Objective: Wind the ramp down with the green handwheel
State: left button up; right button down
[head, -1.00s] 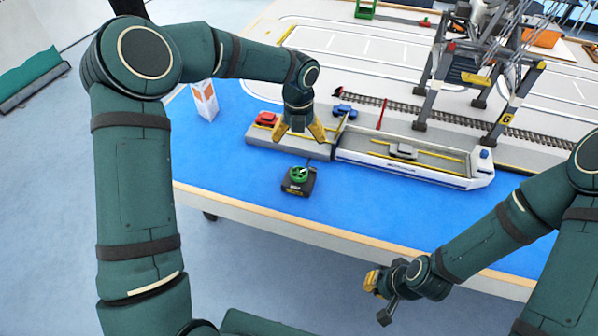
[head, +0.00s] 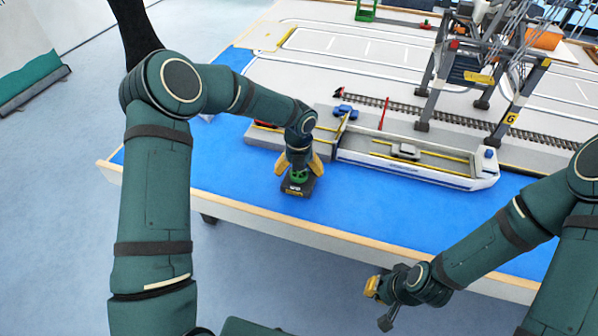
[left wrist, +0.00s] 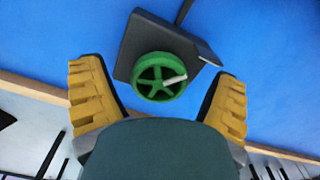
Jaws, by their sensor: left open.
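The green handwheel (head: 298,175) sits on a small dark box (head: 296,189) on the blue table surface. In the left wrist view the handwheel (left wrist: 160,77) shows spokes and a pale crank knob, on its dark box (left wrist: 140,40). My left gripper (head: 298,168) is open above the handwheel, its yellow fingers apart on either side; in the left wrist view the fingers (left wrist: 158,98) are not touching the wheel. The ramp appears as a tilted yellow-edged piece (head: 342,127) between the grey quay and the ferry; its exact angle is unclear. My right gripper (head: 372,287) is off the table's front edge.
A white ferry (head: 400,170) with a grey car (head: 405,151) lies right of the quay. A blue car (head: 345,111) stands behind. A gantry crane (head: 470,75) stands at the back right. Blue table surface is clear left and right of the box.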

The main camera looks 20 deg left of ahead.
pick_arm(q)
jog(key=c, duration=1.2)
